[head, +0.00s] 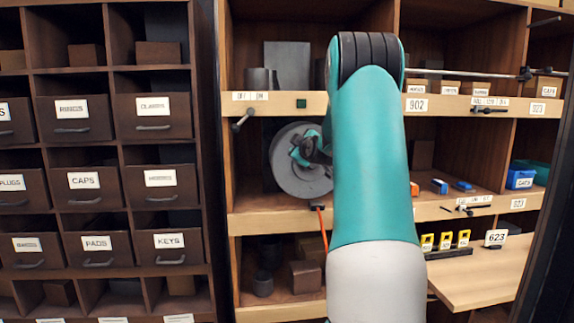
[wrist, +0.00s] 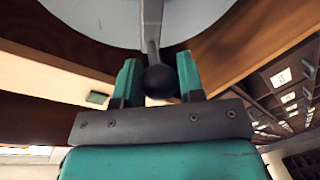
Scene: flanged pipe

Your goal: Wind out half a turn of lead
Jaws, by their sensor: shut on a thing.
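A round grey reel (head: 302,184) stands upright in the middle bay of the shelving, partly hidden by my arm. An orange lead (head: 322,228) hangs below it at its lower right, past the shelf edge. In the wrist view the reel's grey face (wrist: 190,20) fills the top, and a metal crank handle (wrist: 151,40) ends in a black ball knob (wrist: 160,82). My gripper (head: 303,150) is in front of the reel, at its upper middle. In the wrist view its teal fingers (wrist: 158,76) are shut on the knob, one on each side.
A dark cabinet of labelled drawers (head: 84,181) stands at the left. Shelf edges (head: 278,103) run above and below the reel. Blue bins (head: 521,176) and small blue pieces (head: 440,186) lie right of my arm. Yellow-marked blocks (head: 445,240) stand on a lower ledge.

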